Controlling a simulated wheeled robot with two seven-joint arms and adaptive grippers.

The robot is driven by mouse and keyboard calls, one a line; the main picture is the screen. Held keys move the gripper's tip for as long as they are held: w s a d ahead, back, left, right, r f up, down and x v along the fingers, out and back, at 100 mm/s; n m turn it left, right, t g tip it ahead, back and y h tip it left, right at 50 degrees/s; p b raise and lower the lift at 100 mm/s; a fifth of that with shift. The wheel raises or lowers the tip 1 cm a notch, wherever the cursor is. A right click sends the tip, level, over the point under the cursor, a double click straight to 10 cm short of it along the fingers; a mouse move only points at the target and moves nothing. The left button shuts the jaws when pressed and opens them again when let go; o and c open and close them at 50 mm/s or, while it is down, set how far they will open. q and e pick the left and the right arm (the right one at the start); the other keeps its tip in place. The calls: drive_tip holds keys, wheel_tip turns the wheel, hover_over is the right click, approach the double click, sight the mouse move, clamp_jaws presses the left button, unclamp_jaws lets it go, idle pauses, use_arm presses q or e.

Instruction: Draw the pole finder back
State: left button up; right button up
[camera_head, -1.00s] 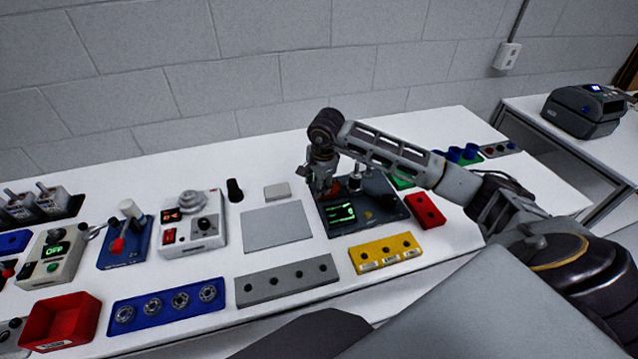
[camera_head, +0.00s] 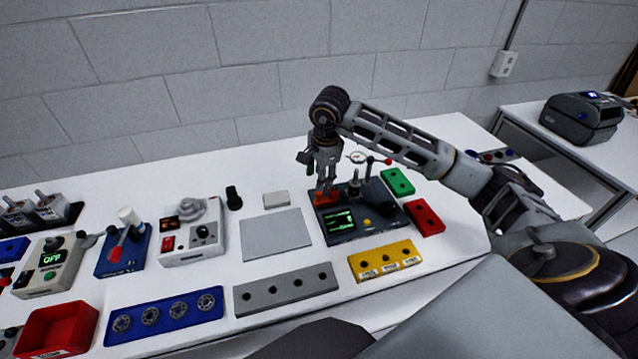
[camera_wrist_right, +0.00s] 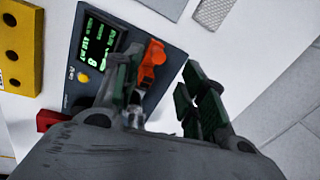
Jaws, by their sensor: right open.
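A dark test station (camera_head: 340,238) with a lit green screen stands on the white bench. An orange piece (camera_head: 325,198), which may be the pole finder, sits at its back left edge; it also shows in the right wrist view (camera_wrist_right: 152,60). No label confirms this. My right gripper (camera_head: 318,176) points down just above the orange piece. In the wrist view its fingers (camera_wrist_right: 162,85) are apart with nothing held between them, and the orange piece is beside the left finger. My left gripper is not in view.
A bare grey plate (camera_head: 276,235) lies to the left.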

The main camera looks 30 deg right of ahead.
drive_tip(key=shift+s+r, duration=0.2)
drive_tip(key=shift+r, duration=0.85)
drive_tip(key=shift+s+r, duration=0.2)
drive_tip(key=shift+r, duration=0.8)
